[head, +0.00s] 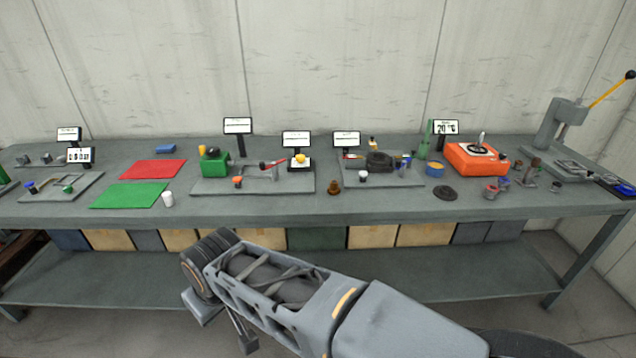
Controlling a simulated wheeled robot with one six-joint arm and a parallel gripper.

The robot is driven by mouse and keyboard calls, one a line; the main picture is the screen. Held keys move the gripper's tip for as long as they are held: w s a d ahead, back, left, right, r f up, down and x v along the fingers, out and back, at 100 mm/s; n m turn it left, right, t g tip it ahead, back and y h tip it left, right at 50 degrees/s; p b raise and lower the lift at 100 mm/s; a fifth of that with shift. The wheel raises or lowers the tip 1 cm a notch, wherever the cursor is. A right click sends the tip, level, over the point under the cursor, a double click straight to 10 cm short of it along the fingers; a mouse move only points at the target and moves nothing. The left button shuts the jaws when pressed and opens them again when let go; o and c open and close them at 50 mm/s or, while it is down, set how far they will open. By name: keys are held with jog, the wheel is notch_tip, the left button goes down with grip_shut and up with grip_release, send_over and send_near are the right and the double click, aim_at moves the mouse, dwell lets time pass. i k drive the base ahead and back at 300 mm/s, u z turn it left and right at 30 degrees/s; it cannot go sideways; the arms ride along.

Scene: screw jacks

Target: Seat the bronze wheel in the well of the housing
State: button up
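A small brown, bronze-coloured piece (334,187) stands on the bench near its front edge, just right of the middle; it looks like the bronze wheel, but its shape is too small to be sure. A dark, round-topped block (379,161) on a grey base plate to its right may be the housing; its well cannot be made out. My arm crosses the foreground, below and in front of the bench. Grey parts at its lower left end may belong to my gripper (222,322); its fingers are not clear. It is well apart from the brown piece.
Several small display signs stand behind. Bare bench lies along the front.

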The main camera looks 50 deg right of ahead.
aim_at(380, 165)
jog(key=z, duration=0.45)
jog(key=i, duration=0.7)
jog(key=z, duration=1.05)
jog(key=i, duration=0.3)
jog(key=z, duration=0.4)
